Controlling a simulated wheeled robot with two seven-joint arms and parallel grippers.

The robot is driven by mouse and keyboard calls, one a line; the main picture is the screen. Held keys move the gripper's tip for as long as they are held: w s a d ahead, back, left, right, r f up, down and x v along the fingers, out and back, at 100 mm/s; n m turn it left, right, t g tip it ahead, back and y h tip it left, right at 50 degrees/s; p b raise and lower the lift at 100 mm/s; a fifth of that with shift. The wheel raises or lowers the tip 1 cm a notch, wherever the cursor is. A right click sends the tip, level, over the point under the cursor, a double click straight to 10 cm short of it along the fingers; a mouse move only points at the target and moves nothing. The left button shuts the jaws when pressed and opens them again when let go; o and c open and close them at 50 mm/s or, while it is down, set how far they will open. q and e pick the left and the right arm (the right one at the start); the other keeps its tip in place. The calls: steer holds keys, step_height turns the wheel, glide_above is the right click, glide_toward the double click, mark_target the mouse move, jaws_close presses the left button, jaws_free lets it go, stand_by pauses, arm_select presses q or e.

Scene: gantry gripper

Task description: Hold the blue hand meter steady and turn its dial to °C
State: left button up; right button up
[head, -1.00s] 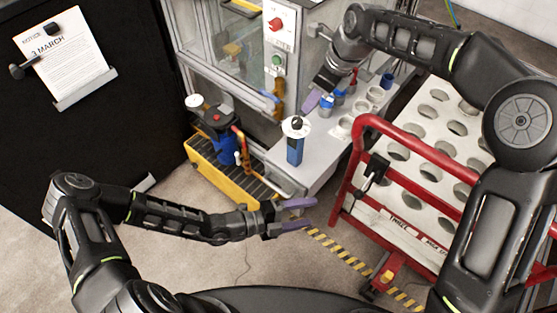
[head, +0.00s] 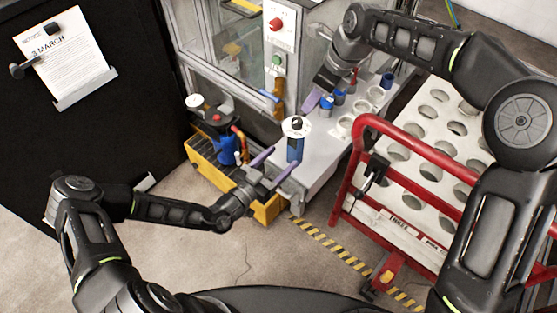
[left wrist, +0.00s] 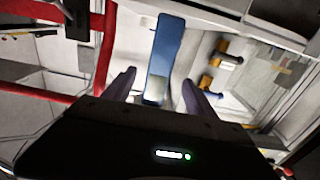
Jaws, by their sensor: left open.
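The blue hand meter (head: 295,149) stands upright on the grey bench ledge. Its round white dial face with a black knob (head: 297,125) is at the top; the dial markings are too small to read. My left gripper (head: 284,160) is open, with its purple fingers reaching toward the meter from the lower left. In the left wrist view the blue meter (left wrist: 165,55) shows between the open fingers (left wrist: 158,80), with gaps on both sides. My right gripper (head: 314,101) is just above and right of the dial, apart from it; its finger gap is unclear.
Blue-capped and white cups (head: 345,124) stand on the ledge behind the meter. A red-railed cart (head: 385,130) with a white holed top is at the right. A yellow crate (head: 215,170) with a blue device is at the left. A machine cabinet (head: 235,50) stands behind.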

mark_target(292, 149)
arm_select(q)
steer(key=shift+x, duration=3.85)
steer(key=shift+c, duration=0.3)
jaws_close()
